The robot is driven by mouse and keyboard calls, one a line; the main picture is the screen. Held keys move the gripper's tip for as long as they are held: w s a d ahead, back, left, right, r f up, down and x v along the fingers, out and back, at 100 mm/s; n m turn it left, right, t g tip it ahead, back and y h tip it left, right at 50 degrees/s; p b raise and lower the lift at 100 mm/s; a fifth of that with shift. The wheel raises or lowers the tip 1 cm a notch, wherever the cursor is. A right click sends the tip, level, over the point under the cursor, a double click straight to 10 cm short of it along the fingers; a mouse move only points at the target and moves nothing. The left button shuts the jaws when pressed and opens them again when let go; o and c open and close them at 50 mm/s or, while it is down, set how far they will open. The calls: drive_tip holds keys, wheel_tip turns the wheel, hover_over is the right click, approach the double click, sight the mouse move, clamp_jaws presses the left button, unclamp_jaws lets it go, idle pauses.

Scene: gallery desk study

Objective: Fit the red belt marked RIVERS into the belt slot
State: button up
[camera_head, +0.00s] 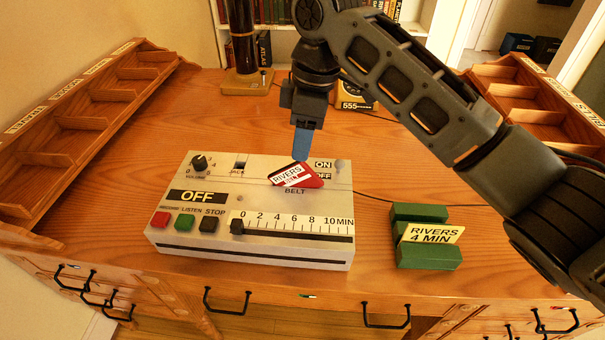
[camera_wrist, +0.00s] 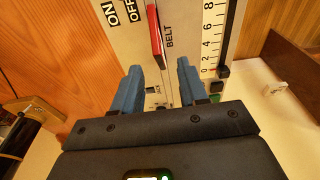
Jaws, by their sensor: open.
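The red belt (camera_head: 304,180), a flat piece with a white RIVERS label, stands at the BELT marking on top of the pale machine (camera_head: 253,256). It looks tilted in the head view. In the wrist view the belt (camera_wrist: 156,36) shows edge-on beside the word BELT. The slot is hidden beneath it, and I cannot tell how deep the belt sits. My gripper (camera_head: 302,146) is just above and behind the belt in the head view. In the wrist view its blue fingers (camera_wrist: 161,84) are open with nothing between them, and the belt lies beyond their tips.
The machine has an ON/OFF switch (camera_head: 339,166) close to the belt, a volume knob (camera_head: 199,162), coloured buttons and a slider (camera_head: 237,226). A green holder (camera_head: 428,256) with a RIVERS 4 MIN card stands at right. Wooden racks (camera_head: 98,98) flank the desk. The left desktop is clear.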

sight(296, 163)
drive_tip(key=shift+w+a+f+p, duration=0.1)
drive_tip(key=shift+a+f+p, duration=0.15)
drive_tip(key=shift+f, duration=1.1)
drive_tip(key=shift+w+a+f+p, duration=0.1)
drive_tip(key=shift+a+f, duration=0.25)
drive_tip(key=shift+f, duration=1)
drive_tip(key=shift+c, duration=0.3)
clamp_jaws()
